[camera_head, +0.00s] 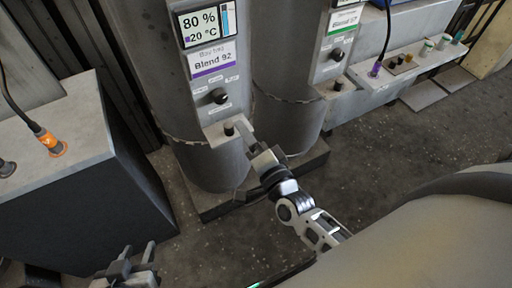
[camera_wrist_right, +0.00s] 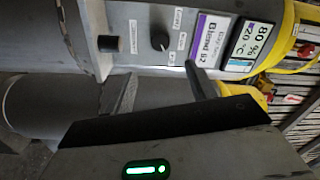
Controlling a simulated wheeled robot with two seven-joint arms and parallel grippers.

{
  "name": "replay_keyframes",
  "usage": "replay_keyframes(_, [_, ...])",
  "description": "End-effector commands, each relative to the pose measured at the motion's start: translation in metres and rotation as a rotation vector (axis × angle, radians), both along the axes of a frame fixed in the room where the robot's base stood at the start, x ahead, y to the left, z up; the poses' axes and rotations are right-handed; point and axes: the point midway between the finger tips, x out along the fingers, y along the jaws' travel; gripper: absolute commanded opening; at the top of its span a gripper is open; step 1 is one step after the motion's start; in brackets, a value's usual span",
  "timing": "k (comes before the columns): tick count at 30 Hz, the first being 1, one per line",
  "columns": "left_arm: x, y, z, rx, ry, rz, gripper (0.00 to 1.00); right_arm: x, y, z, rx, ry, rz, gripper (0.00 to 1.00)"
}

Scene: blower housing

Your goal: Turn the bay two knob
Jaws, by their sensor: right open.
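The bay two knob (camera_head: 218,96) is a round black knob on the grey panel of the left cylinder, below a purple-striped "Blend 92" label (camera_head: 211,59). It also shows in the right wrist view (camera_wrist_right: 158,40), with small labels around it. My right gripper (camera_head: 260,141) is open and empty, below and right of the knob in the head view, close to the panel's lower ledge. In the right wrist view, its two fingers (camera_wrist_right: 163,76) stand apart, short of the panel, with the knob beyond them. My left gripper (camera_head: 138,252) is open and empty at the bottom left.
A small black knob (camera_head: 229,128) stands on the ledge under the panel, close to my right gripper. A display (camera_head: 205,23) reads 80 % and 20 °C. A second cylinder (camera_head: 285,75) with its own knob (camera_head: 337,54) stands right. A grey cabinet (camera_head: 60,150) stands left.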

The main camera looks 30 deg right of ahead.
Motion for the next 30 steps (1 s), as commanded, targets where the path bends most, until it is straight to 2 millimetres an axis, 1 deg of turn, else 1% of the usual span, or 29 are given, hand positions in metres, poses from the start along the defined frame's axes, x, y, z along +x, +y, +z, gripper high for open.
replay_keyframes(1, [0.000, 0.000, -0.001, -0.001, -0.001, 0.001, 0.36, -0.011, 0.000, -0.002, 0.000, 0.003, 0.001, 0.57])
replay_keyframes(3, [0.000, 0.000, -0.001, -0.003, -0.001, 0.000, 0.36, -0.021, -0.001, -0.002, 0.000, 0.001, 0.001, 0.57])
replay_keyframes(6, [0.001, 0.000, -0.001, -0.004, -0.003, 0.001, 0.36, -0.031, -0.002, -0.002, 0.000, 0.000, 0.001, 0.57])
replay_keyframes(9, [0.001, 0.000, 0.000, -0.005, -0.005, 0.000, 0.36, -0.037, -0.002, -0.002, 0.001, -0.001, 0.000, 0.57])
replay_keyframes(26, [-0.001, 0.000, 0.000, -0.006, -0.002, 0.002, 0.36, -0.038, -0.002, -0.002, -0.001, 0.000, 0.001, 0.57])
replay_keyframes(29, [-0.001, 0.000, 0.000, -0.007, -0.002, 0.002, 0.36, -0.042, 0.004, -0.005, -0.081, 0.030, 0.034, 0.57])
replay_keyframes(30, [-0.001, 0.000, 0.000, -0.007, -0.002, 0.002, 0.36, -0.045, 0.010, -0.009, -0.159, 0.059, 0.065, 0.57])
